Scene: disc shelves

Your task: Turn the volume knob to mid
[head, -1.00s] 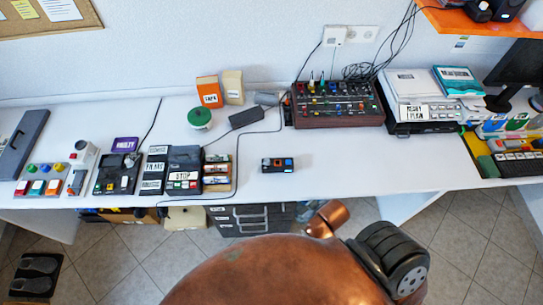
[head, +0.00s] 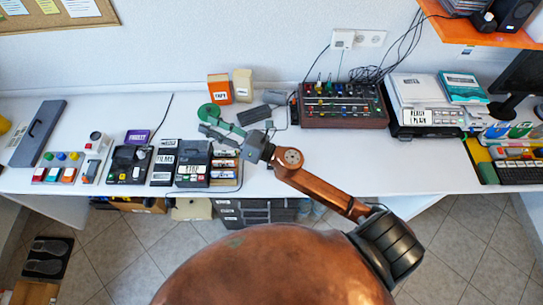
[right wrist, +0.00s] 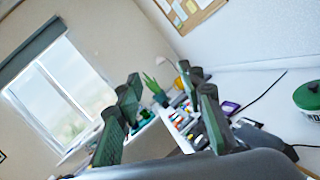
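A mixer-like control box (head: 343,112) with several coloured knobs and sliders stands at the back of the desk in the head view. Its labels are too small to read, so I cannot tell which knob is the volume knob. My right gripper (head: 222,122) is over the middle of the desk, left of the control box and apart from it. In the right wrist view my right gripper (right wrist: 162,112) has its fingers spread with nothing held between them. The small black device seen earlier on the desk front is now mostly hidden by my right arm. My left gripper is not in view.
A green tin (head: 208,114) and an orange box (head: 219,89) stand near the right gripper. Black button boxes (head: 130,165) line the desk's left part. A stacked white device (head: 418,103) stands right of the control box.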

